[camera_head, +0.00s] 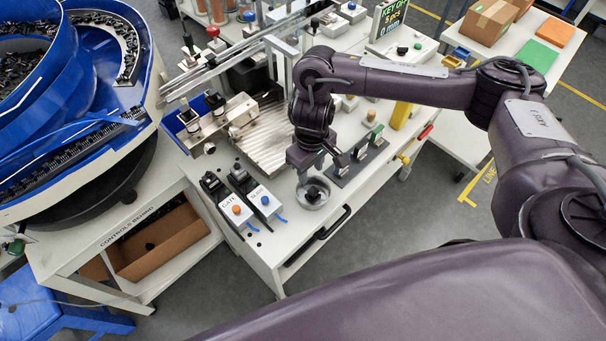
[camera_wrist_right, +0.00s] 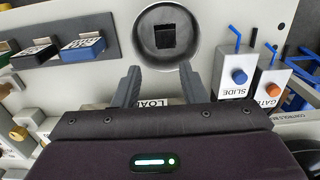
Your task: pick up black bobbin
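A small black piece, which looks like the black bobbin (camera_wrist_right: 165,36), lies inside a round grey dish (camera_wrist_right: 194,56) in the right wrist view. In the head view the dish (camera_head: 322,204) sits near the front edge of the white bench, with the dark bobbin (camera_head: 312,193) in it. My right gripper (camera_head: 304,178) hangs pointing down just behind and above the dish. In the right wrist view the fingers of the right gripper (camera_wrist_right: 159,84) are spread apart with nothing between them, short of the dish. My left gripper is out of view.
GATE (camera_head: 232,208) and SLIDE (camera_head: 262,198) switch boxes stand left of the dish. A dark strip with several small blocks (camera_head: 360,153) lies to its right. A metal fixture (camera_head: 270,140) stands behind. A large blue bowl feeder (camera_head: 70,110) is at the left.

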